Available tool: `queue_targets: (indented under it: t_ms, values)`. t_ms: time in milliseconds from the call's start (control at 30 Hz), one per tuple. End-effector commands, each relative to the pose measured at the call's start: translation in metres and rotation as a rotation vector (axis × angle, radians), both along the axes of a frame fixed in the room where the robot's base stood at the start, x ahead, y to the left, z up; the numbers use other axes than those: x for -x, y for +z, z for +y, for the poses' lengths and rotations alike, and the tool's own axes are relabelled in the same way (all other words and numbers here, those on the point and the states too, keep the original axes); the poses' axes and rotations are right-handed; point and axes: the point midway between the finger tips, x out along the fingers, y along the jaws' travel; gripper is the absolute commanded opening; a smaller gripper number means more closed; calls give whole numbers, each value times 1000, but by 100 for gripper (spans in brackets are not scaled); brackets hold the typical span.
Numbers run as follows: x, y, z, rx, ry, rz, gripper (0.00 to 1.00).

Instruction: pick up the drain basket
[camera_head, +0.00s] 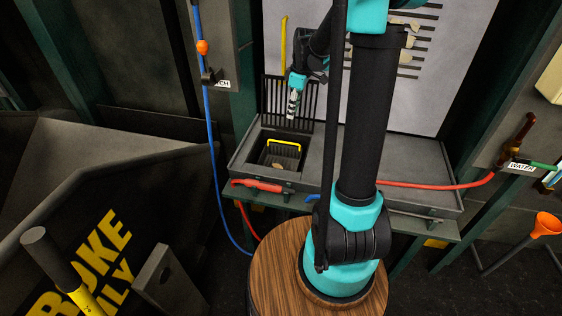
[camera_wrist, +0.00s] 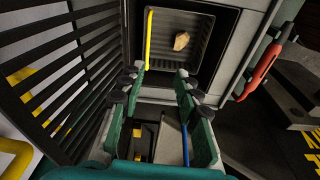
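The drain basket (camera_head: 285,158) is a dark basket with a yellow handle (camera_head: 284,142), sitting down in a square opening of the grey counter. In the wrist view the basket (camera_wrist: 205,38) is at the top, with its yellow handle (camera_wrist: 148,40) along its left side and a tan lump (camera_wrist: 181,41) inside. My gripper (camera_head: 293,108) is above and behind the opening, apart from the basket. In the wrist view its two fingers (camera_wrist: 158,86) are spread with nothing between them, and the handle lies beyond the tips.
A black slatted grate (camera_head: 272,95) stands upright behind the opening; it is close on the left in the wrist view (camera_wrist: 60,75). A red-handled tool (camera_head: 257,185) lies at the counter's front edge. The counter (camera_head: 400,165) right of the opening is mostly bare.

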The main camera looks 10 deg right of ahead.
Motion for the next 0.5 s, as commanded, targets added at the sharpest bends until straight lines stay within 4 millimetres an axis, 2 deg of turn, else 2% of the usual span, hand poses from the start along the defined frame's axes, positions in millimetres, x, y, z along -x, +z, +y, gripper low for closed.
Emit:
queue_targets:
  t_ms: [33, 100, 267, 500]
  values:
    - [-10, 0, 0, -2, 38, 5, 33]
    - [-18, -1, 0, -4, 80, 10, 33]
    - [-25, -8, 1, -7, 117, 14, 33]
    - [-27, -50, 7, -7, 116, 13, 33]
